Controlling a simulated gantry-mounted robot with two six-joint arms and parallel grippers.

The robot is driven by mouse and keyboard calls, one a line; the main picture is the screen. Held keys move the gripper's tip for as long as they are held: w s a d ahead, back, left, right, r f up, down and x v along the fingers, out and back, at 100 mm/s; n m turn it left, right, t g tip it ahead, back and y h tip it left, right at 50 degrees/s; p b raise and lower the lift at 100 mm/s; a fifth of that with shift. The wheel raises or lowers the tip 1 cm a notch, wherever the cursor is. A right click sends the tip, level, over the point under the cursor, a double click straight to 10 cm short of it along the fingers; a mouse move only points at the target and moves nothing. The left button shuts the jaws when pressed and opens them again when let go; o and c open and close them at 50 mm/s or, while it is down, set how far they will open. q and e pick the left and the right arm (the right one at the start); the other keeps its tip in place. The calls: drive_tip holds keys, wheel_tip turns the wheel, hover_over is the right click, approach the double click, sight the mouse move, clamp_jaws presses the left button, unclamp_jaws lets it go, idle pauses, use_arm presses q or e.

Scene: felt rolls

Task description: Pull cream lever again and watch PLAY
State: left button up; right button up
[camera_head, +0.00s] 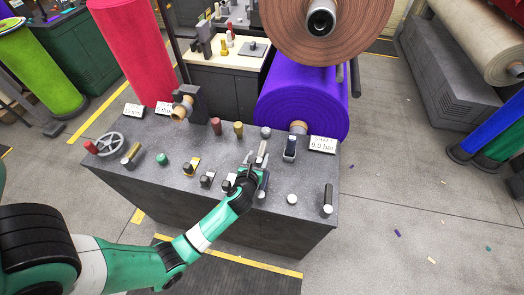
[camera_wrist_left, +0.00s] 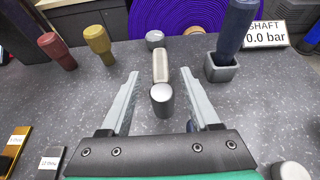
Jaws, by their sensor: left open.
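The cream lever (camera_wrist_left: 160,66) stands between the fingers of my left gripper (camera_wrist_left: 160,78) in the left wrist view, a pale shaft with a rounded silver end towards me. It also shows in the head view (camera_head: 262,147) on the grey console. My left gripper (camera_head: 256,163) is open around it, with a gap to each finger. I cannot make out a PLAY reading; a sign (camera_wrist_left: 265,34) reads SHAFT 0.0 bar. Two small white signs stand at the console's left back, their text too small to read. My right gripper is out of view.
A dark blue lever (camera_wrist_left: 235,28) in a square socket stands close to the right of the cream lever. Red (camera_wrist_left: 57,50) and yellow (camera_wrist_left: 99,44) handles stand to its left. A purple felt roll (camera_head: 302,105) is behind the console. A black lever (camera_head: 328,195) stands at the right end.

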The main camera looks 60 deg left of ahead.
sight(262, 148)
use_arm(q)
drive_tip(key=b+x, duration=0.2)
drive_tip(key=x, duration=0.3)
drive_tip(key=shift+w+a+f, duration=0.2)
drive_tip(key=shift+a+f, duration=0.05)
drive_tip(key=shift+w+a+f+b, duration=0.1)
drive_tip(key=shift+w+a+b, duration=0.2)
drive_tip(key=shift+w+a, duration=0.15)
clamp_jaws()
idle(0.7)
